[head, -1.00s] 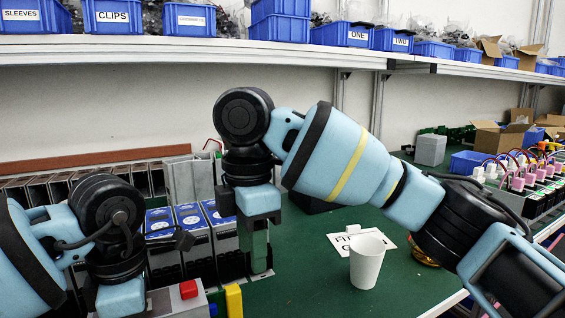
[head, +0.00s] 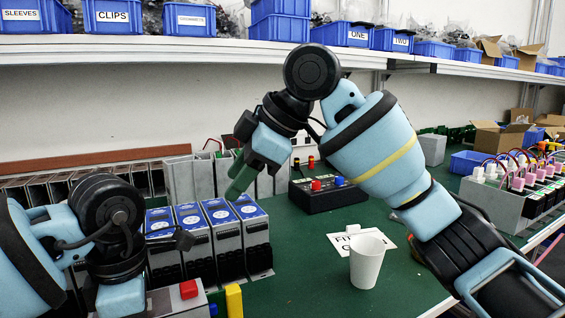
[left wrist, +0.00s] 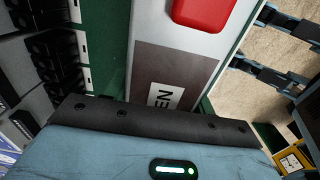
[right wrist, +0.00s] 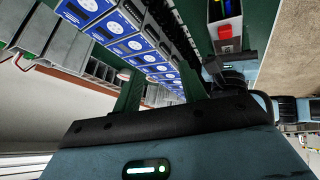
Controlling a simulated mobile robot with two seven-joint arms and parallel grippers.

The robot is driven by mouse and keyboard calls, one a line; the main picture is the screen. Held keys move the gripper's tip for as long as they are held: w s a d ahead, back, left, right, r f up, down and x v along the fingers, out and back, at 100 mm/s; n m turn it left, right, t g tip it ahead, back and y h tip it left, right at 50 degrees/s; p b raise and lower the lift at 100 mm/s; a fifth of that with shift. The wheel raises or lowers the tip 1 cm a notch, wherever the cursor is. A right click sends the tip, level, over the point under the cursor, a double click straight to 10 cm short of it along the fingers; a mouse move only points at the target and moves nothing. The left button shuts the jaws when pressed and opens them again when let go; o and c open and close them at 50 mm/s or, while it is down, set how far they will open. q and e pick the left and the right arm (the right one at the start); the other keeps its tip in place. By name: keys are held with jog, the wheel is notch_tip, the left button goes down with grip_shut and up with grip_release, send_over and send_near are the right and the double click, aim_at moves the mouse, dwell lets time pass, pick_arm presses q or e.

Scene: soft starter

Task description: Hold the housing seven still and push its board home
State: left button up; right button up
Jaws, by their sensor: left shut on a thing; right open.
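Several upright grey housings with blue-and-white labelled tops and black terminal fronts (head: 229,240) stand in a row left of centre. I cannot read which one is seven. They also show in the right wrist view (right wrist: 150,45). My right gripper (head: 236,185) is open and empty, tilted above the right end of the row, its green fingers apart. My left gripper (left wrist: 170,65) is shut on a grey unit (left wrist: 180,50) with a red block and a brown panel whose label ends in "EN". In the head view this unit (head: 180,303) is partly cut off. No loose board is clearly visible.
A white cup (head: 367,262) stands right of centre, by a white printed card (head: 345,241). A black box with red and blue knobs (head: 325,197) is behind. A tray with pink-topped parts (head: 490,203) stands at the right.

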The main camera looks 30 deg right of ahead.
jog(key=w+d+r+m+t+y, duration=0.2)
jog(key=w+d+r+m+t, duration=0.1)
jog(key=d, duration=0.6)
notch_tip(320, 180, up, 3)
jog(key=shift+w+d+r+m+t, duration=0.25)
jog(key=shift+w+m+t, duration=0.15)
jog(key=shift+m+t, duration=0.65)
